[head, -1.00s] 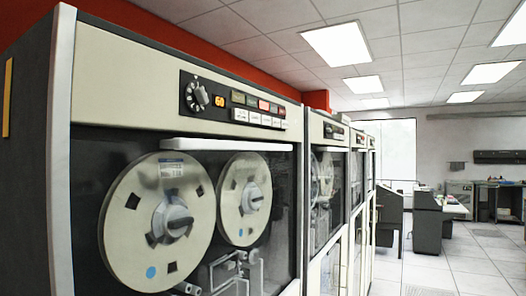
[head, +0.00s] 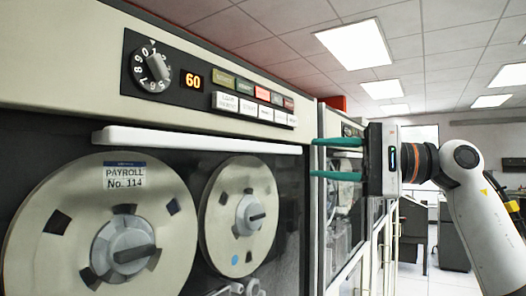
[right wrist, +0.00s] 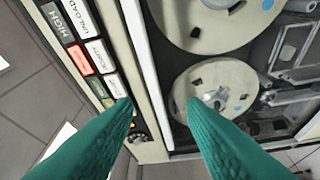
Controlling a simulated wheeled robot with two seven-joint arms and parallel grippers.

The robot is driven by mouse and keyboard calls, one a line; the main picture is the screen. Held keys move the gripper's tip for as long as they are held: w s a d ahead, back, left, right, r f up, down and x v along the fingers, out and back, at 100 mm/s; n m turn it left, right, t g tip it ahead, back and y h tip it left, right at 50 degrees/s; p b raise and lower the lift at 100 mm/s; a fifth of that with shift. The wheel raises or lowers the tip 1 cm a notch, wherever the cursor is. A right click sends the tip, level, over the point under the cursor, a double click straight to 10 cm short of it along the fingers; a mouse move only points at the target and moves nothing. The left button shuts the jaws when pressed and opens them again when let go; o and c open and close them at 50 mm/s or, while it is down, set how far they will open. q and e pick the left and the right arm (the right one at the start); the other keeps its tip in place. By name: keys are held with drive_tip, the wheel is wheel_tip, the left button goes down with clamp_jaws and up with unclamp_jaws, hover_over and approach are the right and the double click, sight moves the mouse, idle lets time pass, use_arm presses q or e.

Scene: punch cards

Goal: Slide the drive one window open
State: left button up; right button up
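The tape drive fills the left of the head view, with a glass window (head: 190,200) in front of two reels. A white horizontal bar (head: 200,138) runs along the window's top edge. The bar also shows in the right wrist view (right wrist: 148,75). My left gripper is not in view.
The left reel (head: 115,230) carries a label reading PAYROLL No. 114. A knob (head: 152,70) and several push buttons (head: 250,105) sit above the bar. More drive cabinets (head: 345,240) stand to the right, behind my right gripper. Desks and open floor are farther back.

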sight(248, 147)
drive_tip(key=shift+n+h, duration=0.4)
drive_tip(key=shift+n, duration=0.5)
drive_tip(key=a+p, duration=0.1)
drive_tip(key=a, duration=0.2)
drive_tip(key=a+r+p, duration=0.1)
drive_tip(key=a+p, duration=0.1)
drive_tip(key=a, duration=0.2)
drive_tip(key=a+r+p, duration=0.1)
drive_tip(key=a, duration=0.2)
drive_tip(key=shift+w+a+r, duration=0.1)
drive_tip(key=shift+w+a, duration=0.15)
drive_tip(key=shift+a, duration=0.05)
drive_tip(key=shift+w+a+p, duration=0.1)
drive_tip(key=shift+a+p, duration=0.25)
drive_tip(key=shift+a, duration=0.2)
clamp_jaws()
